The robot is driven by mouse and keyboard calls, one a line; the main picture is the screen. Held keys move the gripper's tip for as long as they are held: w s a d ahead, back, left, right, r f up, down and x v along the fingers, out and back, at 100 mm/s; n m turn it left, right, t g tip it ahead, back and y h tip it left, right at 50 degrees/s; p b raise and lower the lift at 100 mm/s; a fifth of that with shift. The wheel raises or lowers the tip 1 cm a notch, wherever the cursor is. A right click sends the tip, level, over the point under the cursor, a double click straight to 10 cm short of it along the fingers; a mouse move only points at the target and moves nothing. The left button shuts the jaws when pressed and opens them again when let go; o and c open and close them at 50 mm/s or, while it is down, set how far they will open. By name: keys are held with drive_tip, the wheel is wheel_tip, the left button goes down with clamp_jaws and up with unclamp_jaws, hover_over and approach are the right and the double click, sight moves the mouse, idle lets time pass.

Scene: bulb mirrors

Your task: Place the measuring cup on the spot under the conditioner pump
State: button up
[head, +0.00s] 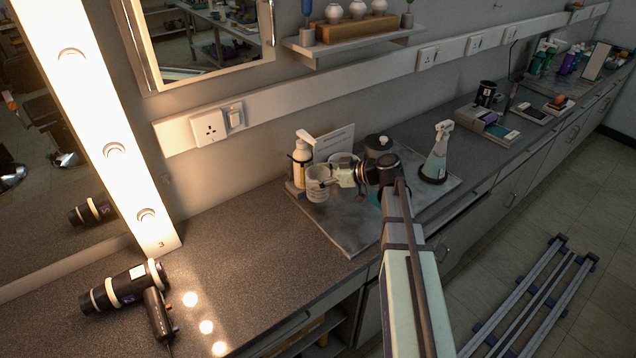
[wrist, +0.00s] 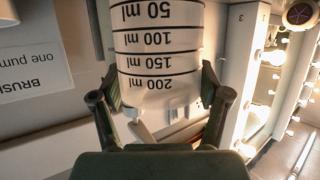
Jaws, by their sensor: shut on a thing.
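My gripper (head: 345,174) is shut on the clear measuring cup (head: 317,186) and comes at it from the right. In the wrist view the cup (wrist: 160,50) appears upside down, with black millilitre marks, and a finger of my gripper (wrist: 162,92) lies on each side. The conditioner pump (head: 301,160), a pale bottle with a dark band and white pump head, stands just behind and left of the cup in the head view. The cup is close to the pump and overlaps its lower right. The spot under the spout is hidden, and I cannot tell whether the cup touches the surface.
A grey board (head: 345,238) lies under these things, with bare room in front. A sign card (head: 334,143) and a dark-lidded jar (head: 377,146) stand behind. A spray bottle (head: 438,155) stands right. A hair dryer (head: 128,288) lies at the counter's near left.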

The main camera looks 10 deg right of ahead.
drive_tip(key=shift+f+p, duration=0.6)
drive_tip(key=shift+f, duration=0.85)
drive_tip(key=shift+w+f+p, duration=0.1)
drive_tip(key=shift+f+p, duration=0.1)
drive_tip(key=shift+p, duration=0.15)
drive_tip(key=shift+a+f, duration=0.1)
drive_tip(key=shift+f, duration=0.2)
drive_tip(key=shift+f, duration=0.1)
drive_tip(key=o, duration=1.2)
drive_tip(key=shift+o, duration=0.2)
drive_tip(key=shift+r, duration=0.2)
drive_tip(key=b+v, duration=0.3)
drive_tip(key=v, duration=0.9)
drive_tip(key=shift+f, duration=0.1)
